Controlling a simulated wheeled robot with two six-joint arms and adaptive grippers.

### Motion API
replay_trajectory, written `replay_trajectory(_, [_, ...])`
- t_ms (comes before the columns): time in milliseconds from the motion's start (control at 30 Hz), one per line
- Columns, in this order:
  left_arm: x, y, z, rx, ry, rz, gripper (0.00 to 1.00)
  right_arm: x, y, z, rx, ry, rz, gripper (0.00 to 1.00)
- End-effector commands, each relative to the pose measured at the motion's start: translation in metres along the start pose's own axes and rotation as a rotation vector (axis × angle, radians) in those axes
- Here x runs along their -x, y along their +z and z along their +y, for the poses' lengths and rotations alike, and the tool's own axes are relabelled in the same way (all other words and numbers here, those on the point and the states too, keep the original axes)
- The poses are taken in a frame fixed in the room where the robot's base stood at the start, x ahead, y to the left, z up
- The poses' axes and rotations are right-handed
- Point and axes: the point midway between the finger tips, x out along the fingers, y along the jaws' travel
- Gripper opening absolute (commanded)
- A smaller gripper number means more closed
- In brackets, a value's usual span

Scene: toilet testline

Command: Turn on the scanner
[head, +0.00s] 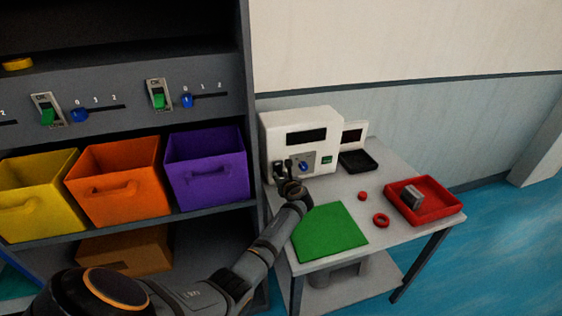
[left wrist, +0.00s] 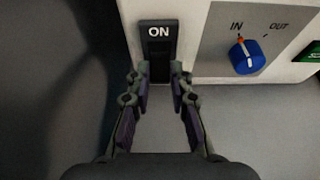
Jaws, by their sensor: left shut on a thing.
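The scanner (head: 272,128) is a white box with a dark display at the back left of the table. Its black ON switch (left wrist: 158,38) is low on the front, at the left, with a white ON label. My left gripper (head: 288,174) is right at this switch. In the left wrist view the fingertips (left wrist: 159,76) stand on either side of the switch's lower part and are shut on it. The lower end of the switch lies between the fingers, so its exact position is hard to tell. My right gripper is not in view.
A blue IN/OUT knob (left wrist: 246,57) sits right of the switch, its orange mark near IN. A green button (head: 327,160) is farther right. The table holds a green mat (head: 330,228), a black tray (head: 358,162) and a red tray (head: 440,208). Shelves with bins (head: 207,170) stand left.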

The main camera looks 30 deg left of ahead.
Motion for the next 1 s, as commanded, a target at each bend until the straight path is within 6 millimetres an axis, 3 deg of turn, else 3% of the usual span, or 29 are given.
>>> replay_trajectory(33, [0.007,0.019,0.0,-0.002,0.002,0.041,0.0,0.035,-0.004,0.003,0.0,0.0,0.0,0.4])
replay_trajectory(200, [0.007,0.024,0.0,-0.001,0.002,0.186,0.0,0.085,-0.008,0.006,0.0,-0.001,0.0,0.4])
replay_trajectory(333, [0.005,0.025,0.001,0.0,0.003,0.3,0.0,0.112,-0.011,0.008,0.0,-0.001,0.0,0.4])
replay_trajectory(533, [0.002,0.025,0.0,0.001,0.002,0.448,0.0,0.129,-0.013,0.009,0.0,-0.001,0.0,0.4])
replay_trajectory(1000, [-0.002,0.026,0.0,0.001,0.001,0.626,0.0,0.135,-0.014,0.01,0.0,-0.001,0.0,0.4])
